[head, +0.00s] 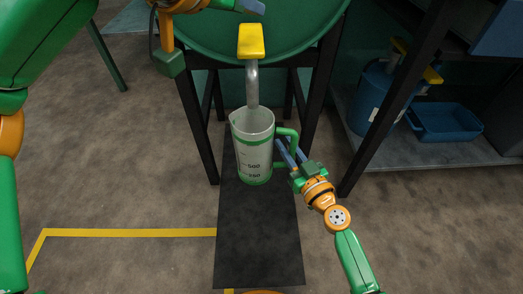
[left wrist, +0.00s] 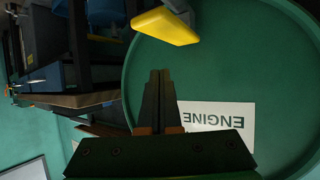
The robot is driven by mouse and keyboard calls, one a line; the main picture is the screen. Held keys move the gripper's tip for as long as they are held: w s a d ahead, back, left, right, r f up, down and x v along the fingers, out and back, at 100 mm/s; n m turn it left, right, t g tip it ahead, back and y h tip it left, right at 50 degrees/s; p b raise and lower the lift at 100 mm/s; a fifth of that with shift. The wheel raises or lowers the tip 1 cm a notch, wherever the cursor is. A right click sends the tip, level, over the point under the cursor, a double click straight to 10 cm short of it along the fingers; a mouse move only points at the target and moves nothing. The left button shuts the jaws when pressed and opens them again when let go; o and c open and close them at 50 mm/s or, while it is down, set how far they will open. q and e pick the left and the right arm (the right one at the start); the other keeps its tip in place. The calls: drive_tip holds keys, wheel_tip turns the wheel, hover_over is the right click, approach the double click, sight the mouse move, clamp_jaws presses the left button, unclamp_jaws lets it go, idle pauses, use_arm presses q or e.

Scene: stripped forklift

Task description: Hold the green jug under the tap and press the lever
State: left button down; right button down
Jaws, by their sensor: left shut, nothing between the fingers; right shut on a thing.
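The green jug (head: 250,160), a clear measuring jug with green bands, is upright below the tap's grey spout (head: 252,84). The spout's lower end overlaps the jug's rim in the head view. My right gripper (head: 284,151) is shut on the jug's green handle (head: 291,136). The yellow lever (head: 251,41) tops the tap; it also shows in the left wrist view (left wrist: 166,27). My left gripper (head: 252,7) is shut and empty, beyond the lever in the head view. Its closed fingers (left wrist: 160,76) appear apart from the lever in the left wrist view.
A green drum (head: 300,62) on a dark stand (head: 196,120) is behind the tap, with an ENGINE label (left wrist: 217,115). A black mat (head: 258,240) lies below. At right, a shelf (head: 430,150) holds a blue container (head: 370,95) and a blue tray (head: 445,122).

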sight(254, 45)
use_arm(q)
drive_tip(key=shift+f, duration=2.8)
idle(1.5)
wheel_tip(254, 45, up, 6)
drive_tip(key=shift+f, duration=0.15)
drive_tip(key=shift+f, duration=0.15)
idle(2.2)
